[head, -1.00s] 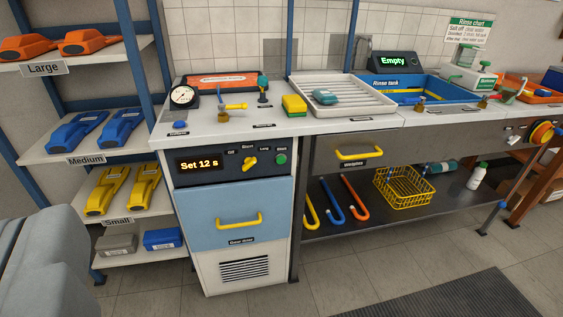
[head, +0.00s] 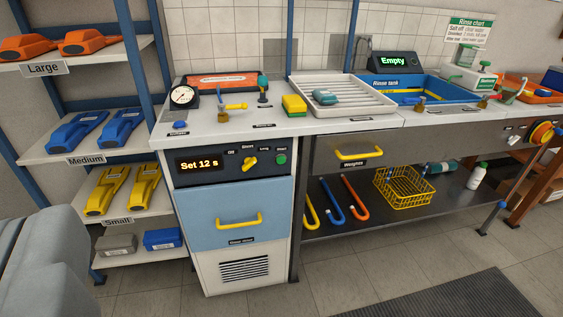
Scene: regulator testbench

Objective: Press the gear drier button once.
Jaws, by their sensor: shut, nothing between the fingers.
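The gear drier (head: 234,208) is a cabinet with a light blue drawer front, a yellow handle and a white vented base. Its dark control panel (head: 214,177) is near the top. On the panel are a lit display (head: 199,164) reading "Set 12 s", a yellow selector knob (head: 250,164) and a round green button (head: 281,158) at the right end. Small labels above the knob and button seem to read Off, Short, Long and Start. Nothing covers the button. My gripper is not in view.
A yellow drawer handle (head: 359,154) is right of the drier. Shelves (head: 57,153) stand left. The floor (head: 332,284) in front is clear.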

